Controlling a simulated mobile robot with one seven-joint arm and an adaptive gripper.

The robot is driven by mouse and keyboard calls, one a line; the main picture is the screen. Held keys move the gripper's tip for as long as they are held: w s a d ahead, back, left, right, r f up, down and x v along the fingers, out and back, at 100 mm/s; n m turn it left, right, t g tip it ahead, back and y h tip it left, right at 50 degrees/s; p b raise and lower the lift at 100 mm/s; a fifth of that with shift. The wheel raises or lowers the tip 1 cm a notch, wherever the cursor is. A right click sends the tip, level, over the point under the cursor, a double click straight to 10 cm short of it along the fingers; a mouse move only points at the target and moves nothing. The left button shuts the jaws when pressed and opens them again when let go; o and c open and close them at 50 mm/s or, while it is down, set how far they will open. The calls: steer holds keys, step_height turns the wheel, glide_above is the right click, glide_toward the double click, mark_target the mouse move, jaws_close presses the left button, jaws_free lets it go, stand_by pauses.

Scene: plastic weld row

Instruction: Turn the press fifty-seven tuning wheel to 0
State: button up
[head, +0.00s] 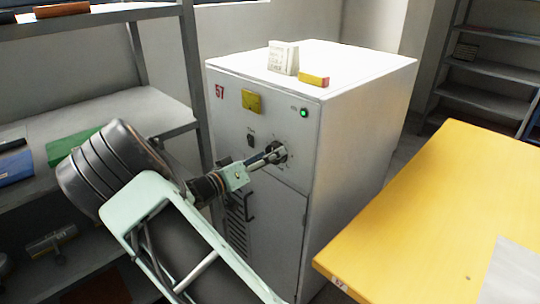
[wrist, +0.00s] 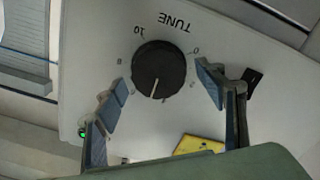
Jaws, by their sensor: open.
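The tuning wheel is a round black knob (wrist: 158,66) on the front of the cabinet marked 57 (head: 219,91). In the wrist view its dial appears upside down, with TUNE above, 0 at the upper right and 10 at the upper left. The white pointer line faces downward in that view, away from 0, near the middle of the scale. My gripper (wrist: 163,93) is open, with one finger on each side of the wheel and gaps visible to it. In the head view my gripper (head: 270,155) is at the dial and partly covers it.
A yellow table (head: 440,210) stands at the right and grey shelving (head: 150,105) at the left. The cabinet front has a yellow plate (head: 251,101), a dark switch (head: 250,140), a lit green lamp (head: 303,113) and a door handle (head: 249,206). Small items lie on the cabinet top.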

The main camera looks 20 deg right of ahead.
steer(key=shift+w+d, duration=0.1)
steer(key=shift+d, duration=0.25)
steer(key=shift+c, duration=0.5)
steer(key=c, duration=1)
steer(key=shift+n, duration=0.3)
steer(key=shift+f+n+p, duration=0.15)
steer(key=shift+n+p, duration=1.5)
steer(key=shift+n, duration=2.7)
steer(key=shift+f+n+p, duration=0.15)
steer(key=shift+n+p, duration=1.45)
steer(key=shift+n, duration=2.8)
steer(key=shift+f+n+p, duration=0.15)
steer(key=shift+n+p, duration=1.5)
steer(key=shift+n, duration=2.7)
